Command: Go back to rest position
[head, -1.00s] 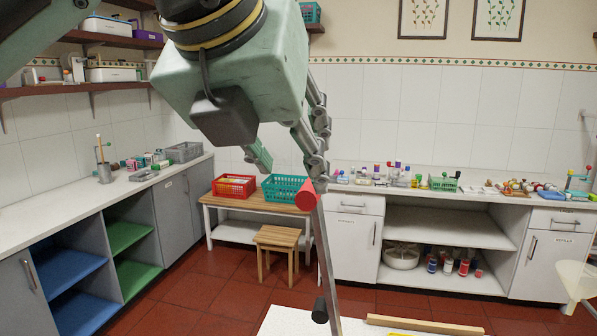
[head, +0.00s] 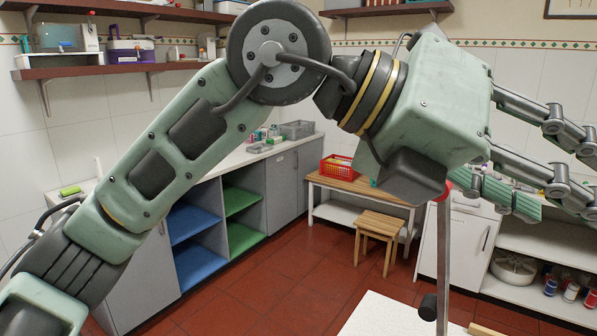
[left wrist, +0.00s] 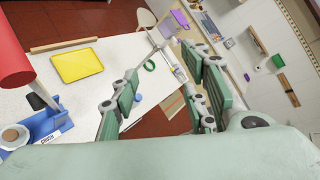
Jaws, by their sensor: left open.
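My left arm crosses the head view from lower left to upper right. My left gripper (head: 562,165) is at the right edge, its fingers spread and pointing right, with nothing between them. In the left wrist view my left gripper (left wrist: 162,95) is open and empty, its fingers apart over the edge of a white worktop (left wrist: 120,60) and the floor beyond. My right gripper is in neither view.
A metal rod (head: 442,270) with a red top stands close below my wrist. A yellow tray (left wrist: 77,65) and a blue holder (left wrist: 40,128) are on the worktop. A wooden stool (head: 381,229) and a red basket (head: 337,168) are farther back. Red floor is open at centre.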

